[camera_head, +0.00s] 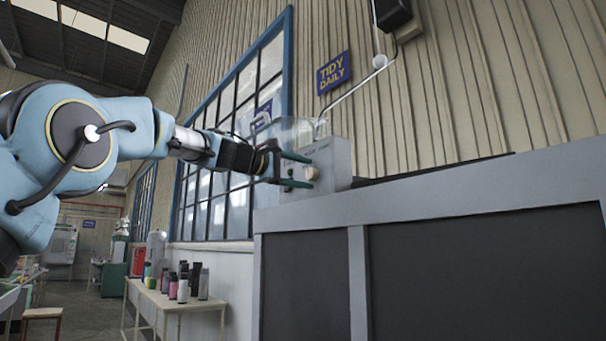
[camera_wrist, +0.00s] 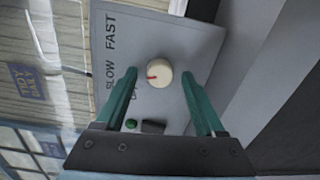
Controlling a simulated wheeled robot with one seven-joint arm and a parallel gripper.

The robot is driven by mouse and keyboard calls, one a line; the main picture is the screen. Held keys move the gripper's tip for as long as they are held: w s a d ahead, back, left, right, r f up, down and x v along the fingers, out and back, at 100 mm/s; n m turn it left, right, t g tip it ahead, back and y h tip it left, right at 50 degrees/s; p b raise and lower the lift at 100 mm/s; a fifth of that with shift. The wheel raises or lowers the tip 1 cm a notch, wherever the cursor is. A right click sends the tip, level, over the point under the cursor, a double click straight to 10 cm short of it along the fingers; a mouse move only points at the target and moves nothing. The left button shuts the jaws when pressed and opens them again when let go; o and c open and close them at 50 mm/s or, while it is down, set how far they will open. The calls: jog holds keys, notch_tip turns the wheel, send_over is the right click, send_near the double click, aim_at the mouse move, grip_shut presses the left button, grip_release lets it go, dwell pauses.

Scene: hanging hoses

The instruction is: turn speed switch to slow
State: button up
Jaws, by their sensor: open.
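The speed switch is a round cream knob (camera_wrist: 159,73) with a red pointer mark, on a grey control panel (camera_wrist: 118,25) in the wrist view. The panel is lettered FAST and SLOW, with a further word partly hidden by a finger. The red mark lies on the lettered side of the knob; which word it lines up with I cannot tell. My gripper (camera_wrist: 163,98) is open, its two green fingers on either side of the knob and apart from it. In the head view my gripper (camera_head: 300,170) is at the front of the grey control box (camera_head: 338,158), with the knob (camera_head: 311,173) between the fingers.
A green button (camera_wrist: 131,124) and a dark rocker (camera_wrist: 153,127) sit on the panel near the gripper's base. The box stands on a long grey counter (camera_head: 430,212). A table with several bottles (camera_head: 183,283) is at the lower left.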

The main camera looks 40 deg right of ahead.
jog(key=a+b, duration=0.4)
jog(key=a, duration=0.6)
jog(key=shift+w+a, duration=0.4)
jog(key=shift+w, duration=0.05)
jog(key=shift+r, duration=0.1)
